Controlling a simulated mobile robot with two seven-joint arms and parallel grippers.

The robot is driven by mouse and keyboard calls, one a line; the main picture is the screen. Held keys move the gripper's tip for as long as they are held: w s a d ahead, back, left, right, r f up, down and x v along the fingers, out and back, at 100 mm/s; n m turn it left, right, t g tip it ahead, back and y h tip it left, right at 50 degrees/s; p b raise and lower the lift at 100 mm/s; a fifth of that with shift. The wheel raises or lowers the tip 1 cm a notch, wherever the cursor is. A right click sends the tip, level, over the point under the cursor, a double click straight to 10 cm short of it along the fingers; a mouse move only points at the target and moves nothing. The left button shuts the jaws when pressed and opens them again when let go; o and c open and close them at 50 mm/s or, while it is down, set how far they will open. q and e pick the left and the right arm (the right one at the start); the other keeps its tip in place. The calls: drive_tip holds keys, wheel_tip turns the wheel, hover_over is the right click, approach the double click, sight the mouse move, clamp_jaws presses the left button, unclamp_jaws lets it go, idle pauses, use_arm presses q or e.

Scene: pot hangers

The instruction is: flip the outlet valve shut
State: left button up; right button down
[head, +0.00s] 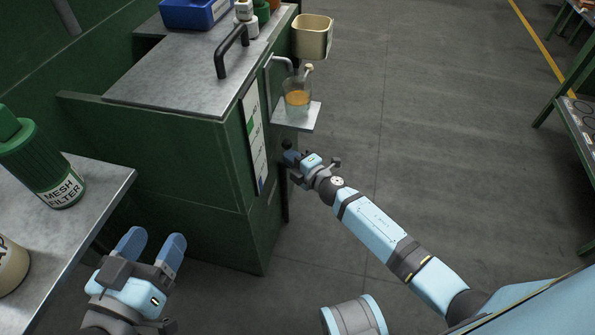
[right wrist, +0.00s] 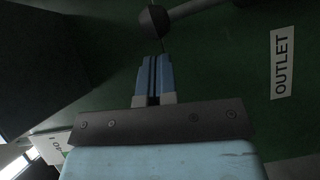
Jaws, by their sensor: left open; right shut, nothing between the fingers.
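The green cabinet's side carries a white OUTLET label (right wrist: 283,63), seen in the right wrist view. A dark round knob on a thin rod (right wrist: 153,20), apparently the outlet valve's handle, shows to the left of the label. It also shows as a small dark knob in the head view (head: 287,143). My right gripper (right wrist: 154,60) is shut and empty, its fingertips just short of the knob; I cannot tell whether they touch it. In the head view my right gripper (head: 290,157) is below the small shelf. My left gripper (head: 152,240) is open and empty, low at the left.
The green cabinet (head: 170,145) has a metal top with a black handle (head: 231,50). A glass of amber liquid (head: 297,97) stands on a small shelf (head: 299,119) above my right gripper. A MESH FILTER canister (head: 45,168) stands on the left table.

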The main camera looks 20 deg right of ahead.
use_arm(q)
drive_tip(key=shift+w+a, duration=0.15)
use_arm(e)
drive_tip(key=shift+w+d, duration=0.3)
drive_tip(key=shift+w, duration=0.35)
use_arm(q)
drive_tip(key=shift+r, duration=0.1)
